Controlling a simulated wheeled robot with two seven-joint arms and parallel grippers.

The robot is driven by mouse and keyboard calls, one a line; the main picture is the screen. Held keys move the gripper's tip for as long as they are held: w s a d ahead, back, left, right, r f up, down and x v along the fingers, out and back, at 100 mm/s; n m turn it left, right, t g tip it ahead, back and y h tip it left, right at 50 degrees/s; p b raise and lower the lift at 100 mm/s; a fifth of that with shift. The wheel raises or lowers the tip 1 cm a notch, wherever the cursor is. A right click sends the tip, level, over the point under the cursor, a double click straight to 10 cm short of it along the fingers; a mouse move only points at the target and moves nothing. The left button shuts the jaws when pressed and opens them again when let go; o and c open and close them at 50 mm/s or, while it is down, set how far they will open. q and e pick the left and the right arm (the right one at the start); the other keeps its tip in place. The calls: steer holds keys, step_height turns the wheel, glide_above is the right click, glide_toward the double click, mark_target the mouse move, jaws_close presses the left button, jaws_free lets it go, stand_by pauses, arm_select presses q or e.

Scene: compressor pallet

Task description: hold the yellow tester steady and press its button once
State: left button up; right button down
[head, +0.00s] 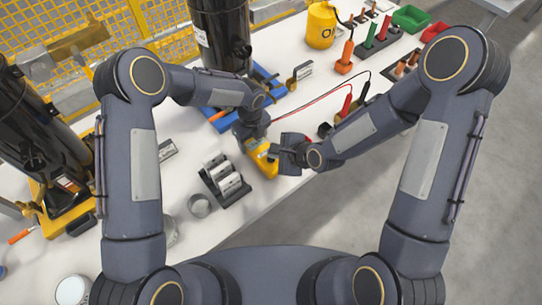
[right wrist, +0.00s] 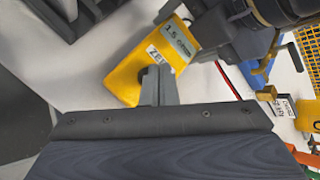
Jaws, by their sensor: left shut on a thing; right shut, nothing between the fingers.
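The yellow tester (head: 262,163) is on the white table near its front edge, tilted. My left gripper (head: 253,143) is shut on its upper end. In the right wrist view the tester (right wrist: 128,75) shows a grey display with dark characters, and my left gripper (right wrist: 222,40) is beside that display. My right gripper (head: 283,151) is shut and empty at the tester's right side. Its closed fingertips (right wrist: 158,72) lie over the tester's face, next to a dark round spot. They hide part of the face, and I cannot tell whether they touch the button.
Red and black probes (head: 347,103) with leads lie to the right. A grey holder with metal rings (head: 225,180) stands left of the tester. Behind are a black cylinder (head: 222,35) on a blue base and a yellow container (head: 321,25). Green (head: 411,18) and red bins stand far right.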

mark_target(274, 162)
steer(key=shift+f, duration=0.55)
stand_by(0.4)
stand_by(0.4)
steer(key=shift+r, duration=1)
steer(key=shift+r, duration=2.5)
arm_select(q)
steer(key=o, duration=1.3)
